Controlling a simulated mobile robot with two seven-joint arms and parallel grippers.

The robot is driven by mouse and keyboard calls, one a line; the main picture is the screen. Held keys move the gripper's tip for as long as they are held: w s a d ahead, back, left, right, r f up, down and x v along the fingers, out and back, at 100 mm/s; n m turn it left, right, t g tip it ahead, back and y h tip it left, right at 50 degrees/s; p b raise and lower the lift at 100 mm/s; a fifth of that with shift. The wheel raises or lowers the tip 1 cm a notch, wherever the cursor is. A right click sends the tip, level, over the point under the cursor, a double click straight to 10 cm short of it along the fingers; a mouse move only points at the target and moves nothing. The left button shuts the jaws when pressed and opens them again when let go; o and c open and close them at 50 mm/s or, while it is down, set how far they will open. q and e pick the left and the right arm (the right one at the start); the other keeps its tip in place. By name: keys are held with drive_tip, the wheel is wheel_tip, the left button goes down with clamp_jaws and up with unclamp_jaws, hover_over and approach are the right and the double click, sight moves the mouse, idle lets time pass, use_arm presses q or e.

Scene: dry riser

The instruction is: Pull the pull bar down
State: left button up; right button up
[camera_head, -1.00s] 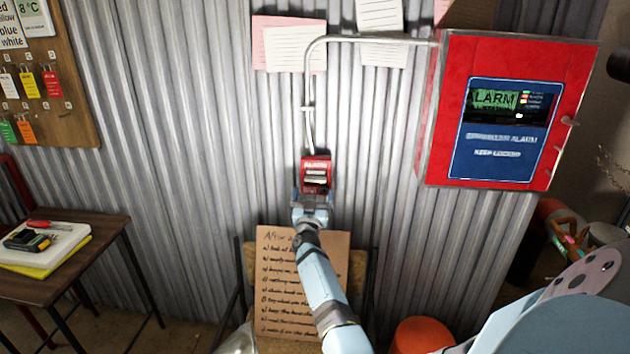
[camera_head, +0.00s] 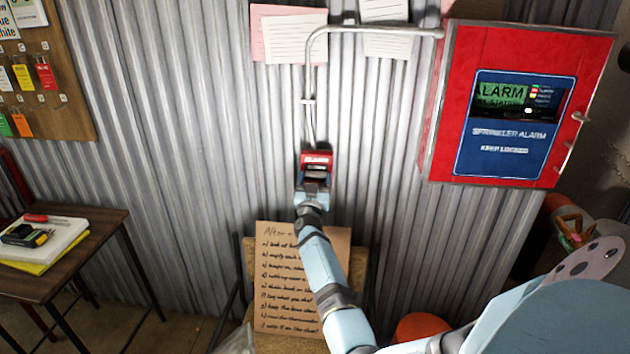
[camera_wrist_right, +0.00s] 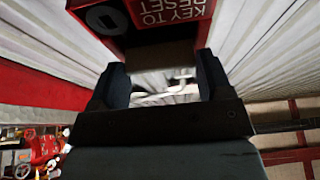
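The red alarm pull station (camera_head: 317,159) is fixed to the corrugated wall at the lower end of a grey conduit. My right gripper (camera_head: 315,180) is at its lower front and hides the lower part. In the right wrist view, the red housing (camera_wrist_right: 160,27) with "KEY TO RESET" lettering lies just beyond and between the fingertips. My right gripper (camera_wrist_right: 158,75) has its two dark fingers wide apart there. I cannot clearly make out the pull bar or whether a finger touches it. My left gripper is not in view.
A red sprinkler alarm cabinet (camera_head: 516,105) is on the wall at right. A handwritten board (camera_head: 290,262) stands below the station, near my right forearm. A dark table (camera_head: 88,262) is at left. An orange rounded object (camera_head: 420,328) is low on the right.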

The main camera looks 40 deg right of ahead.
drive_tip(key=c, duration=0.4)
wheel_tip(320, 180, down, 2)
drive_tip(key=shift+f+b, duration=0.1)
drive_tip(key=shift+b, duration=0.2)
drive_tip(key=o, duration=1.3)
